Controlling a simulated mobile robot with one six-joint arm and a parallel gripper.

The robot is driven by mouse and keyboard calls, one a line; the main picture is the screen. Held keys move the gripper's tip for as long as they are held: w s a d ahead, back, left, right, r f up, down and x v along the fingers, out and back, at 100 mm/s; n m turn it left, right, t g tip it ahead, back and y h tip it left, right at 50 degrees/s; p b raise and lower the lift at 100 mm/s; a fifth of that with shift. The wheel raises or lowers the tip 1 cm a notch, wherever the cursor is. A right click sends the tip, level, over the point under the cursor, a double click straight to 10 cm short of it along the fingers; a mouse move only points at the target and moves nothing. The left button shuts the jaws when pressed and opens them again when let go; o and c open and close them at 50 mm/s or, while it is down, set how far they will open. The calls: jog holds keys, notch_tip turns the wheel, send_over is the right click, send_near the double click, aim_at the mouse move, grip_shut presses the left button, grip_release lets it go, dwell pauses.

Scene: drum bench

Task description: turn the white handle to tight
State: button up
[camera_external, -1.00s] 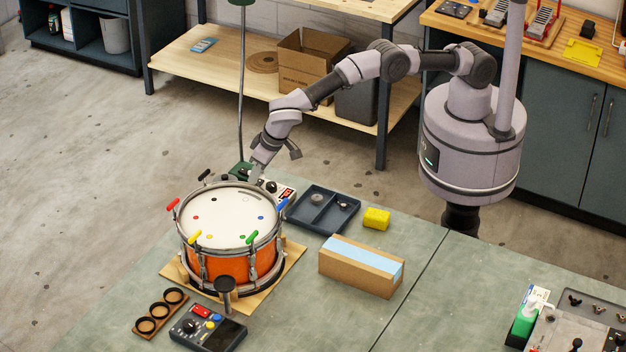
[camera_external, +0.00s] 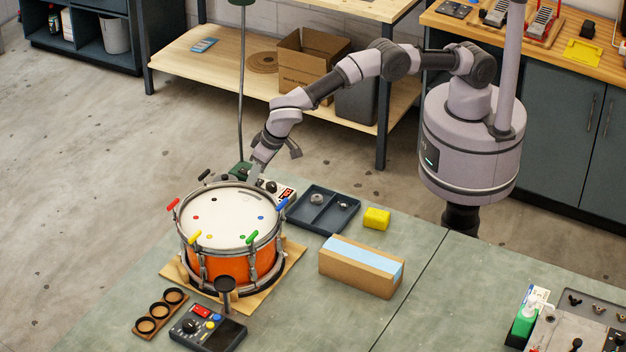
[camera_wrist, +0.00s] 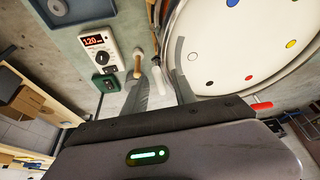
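The drum (camera_external: 228,262) has an orange shell and a white head with coloured dots, and coloured handles around its rim. In the wrist view the drum head (camera_wrist: 232,45) fills the upper right. In the external view my gripper (camera_external: 254,174) is at the drum's far edge, and the white handle cannot be made out.
A meter with a red display (camera_wrist: 97,42) stands close to the drum's far side. A dark tray (camera_external: 322,209), a yellow block (camera_external: 376,218) and a cardboard box (camera_external: 345,276) lie to the right. Red (camera_external: 173,205), blue (camera_external: 282,204) and black (camera_external: 205,174) handles stick up around the rim.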

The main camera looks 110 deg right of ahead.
jog(key=p+v, duration=0.2)
jog(key=v, duration=1.5)
jog(key=shift+f, duration=0.1)
jog(key=s+d+r+n+y+b, duration=0.1)
jog(key=s+d+b, duration=0.2)
jog(key=s, duration=0.5)
jog(key=s+d+r+n+t+y+b, duration=0.15)
jog(key=s+d+b, duration=0.25)
jog(key=s, duration=0.4)
jog(key=s+d+r+g+y+b, duration=0.1)
jog(key=s+d+r+b, duration=0.15)
jog(key=s, duration=0.45)
jog(key=s+f+t+b, duration=0.1)
jog(key=s+f+b, duration=0.1)
jog(key=s+f, duration=0.4)
jog(key=s+d+f+n+t+y+b, duration=0.1)
jog(key=s+f+b, duration=0.2)
jog(key=s, duration=0.9)
notch_tip(320, 180, down, 3)
jog(key=shift+s+d, duration=0.3)
jog(key=shift+d, duration=0.05)
